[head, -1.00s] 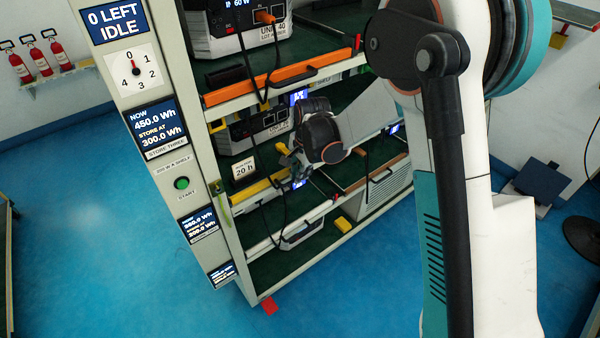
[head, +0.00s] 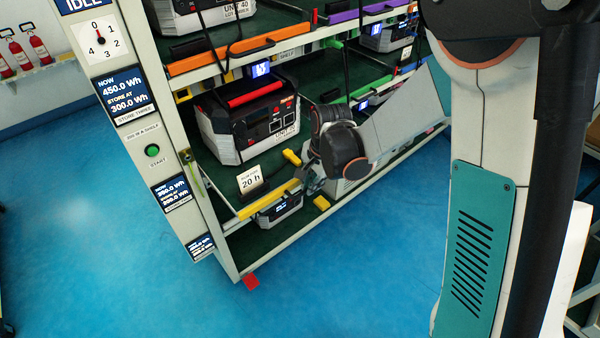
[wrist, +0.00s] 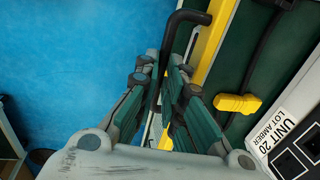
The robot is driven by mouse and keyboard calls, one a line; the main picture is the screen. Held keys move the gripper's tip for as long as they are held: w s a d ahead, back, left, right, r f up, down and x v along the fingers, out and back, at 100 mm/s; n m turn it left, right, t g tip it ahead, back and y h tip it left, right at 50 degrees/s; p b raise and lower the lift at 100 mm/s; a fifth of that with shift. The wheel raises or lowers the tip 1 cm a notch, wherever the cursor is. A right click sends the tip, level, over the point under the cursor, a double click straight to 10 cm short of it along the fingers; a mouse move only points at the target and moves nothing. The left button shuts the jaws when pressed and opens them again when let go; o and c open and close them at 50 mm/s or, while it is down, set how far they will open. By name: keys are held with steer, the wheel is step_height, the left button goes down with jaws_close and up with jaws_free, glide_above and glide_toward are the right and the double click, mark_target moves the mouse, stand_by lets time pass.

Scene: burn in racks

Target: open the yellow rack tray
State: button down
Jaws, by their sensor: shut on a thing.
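The yellow rack tray (head: 268,199) is a green shelf with a yellow front strip, low in the rack in the head view. It carries the power unit marked UNIT 20 (head: 250,118) with a red handle, and a "20 h" card. In the wrist view the yellow strip (wrist: 208,45) runs beside a bent black handle (wrist: 190,17). My gripper (wrist: 163,75) has its fingers on both sides of this handle, shut on it. In the head view my gripper (head: 308,183) is at the right end of the strip, its fingertips small and partly hidden.
An orange-edged tray (head: 222,54) sits above. A white post with a green START button (head: 152,150) stands left. A yellow plug (wrist: 237,103) lies on the tray. A lower shelf holds another unit (head: 280,208). Blue floor (head: 340,270) in front is clear.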

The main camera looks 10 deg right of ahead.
steer(key=s+d, duration=0.8)
steer(key=s, duration=0.4)
steer(key=shift+b, duration=0.45)
steer(key=shift+s+d, duration=0.15)
steer(key=c, duration=1.7)
jaws_free()
steer(key=shift+s+d, duration=0.1)
steer(key=shift+s, duration=0.05)
steer(key=shift+r, duration=0.15)
steer(key=r, duration=0.3)
steer(key=s+r, duration=0.1)
steer(key=r, duration=0.3)
steer(key=s+d+r, duration=0.1)
steer(key=r, duration=0.3)
steer(key=shift+r, duration=0.2)
steer(key=shift+d+r, duration=0.1)
